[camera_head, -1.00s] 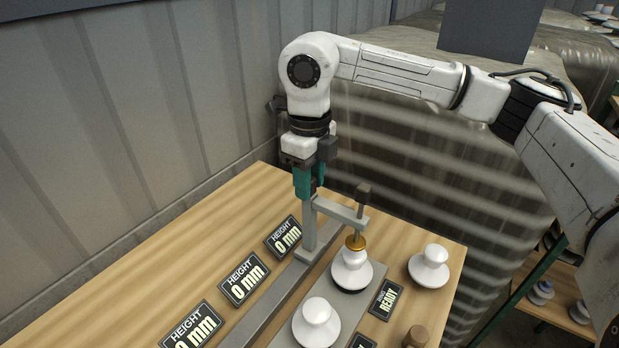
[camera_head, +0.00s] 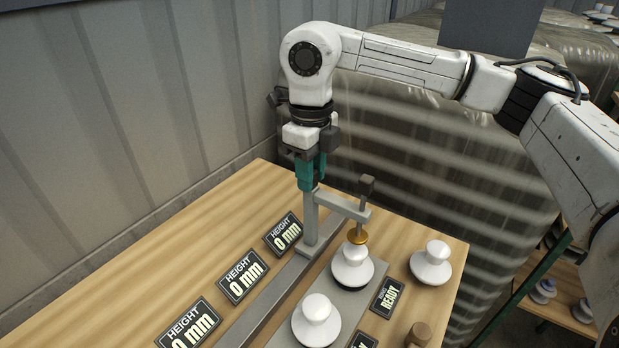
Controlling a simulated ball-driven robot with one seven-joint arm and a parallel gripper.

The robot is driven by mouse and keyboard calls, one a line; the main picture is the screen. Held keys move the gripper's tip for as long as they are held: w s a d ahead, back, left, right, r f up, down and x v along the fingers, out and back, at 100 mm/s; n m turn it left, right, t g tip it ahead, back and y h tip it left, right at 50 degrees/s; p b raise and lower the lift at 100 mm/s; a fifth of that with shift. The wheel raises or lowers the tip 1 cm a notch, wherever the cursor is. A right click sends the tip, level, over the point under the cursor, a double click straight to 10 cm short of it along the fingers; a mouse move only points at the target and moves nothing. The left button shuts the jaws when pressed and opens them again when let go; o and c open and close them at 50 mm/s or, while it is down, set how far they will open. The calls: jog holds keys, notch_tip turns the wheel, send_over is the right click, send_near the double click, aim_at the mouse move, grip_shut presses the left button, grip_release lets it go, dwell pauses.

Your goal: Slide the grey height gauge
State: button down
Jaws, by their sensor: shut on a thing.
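The grey height gauge (camera_head: 313,222) is an upright post on a long grey rail (camera_head: 262,306). A side arm reaches right from the post and carries a vertical rod with a dark top and a brass disc (camera_head: 357,237). My gripper (camera_head: 311,187), with teal fingers, is shut on the top of the gauge post. The brass disc is above or at the top of a white insulator (camera_head: 352,266) on a grey plate; I cannot tell whether they touch.
Another white insulator (camera_head: 316,320) stands nearer on the plate, and one (camera_head: 431,264) stands on the wooden table at right. Several "HEIGHT 0 mm" signs (camera_head: 242,276) line the rail's left side. A "READY" sign (camera_head: 388,298) and a brown peg (camera_head: 418,335) are at right. A ribbed wall stands at left.

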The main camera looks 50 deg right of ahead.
jog(key=c, duration=0.9)
grip_release()
jog(key=shift+r, duration=0.1)
notch_tip(320, 180, up, 11)
jog(key=shift+f+b, duration=0.2)
jog(key=shift+b, duration=0.55)
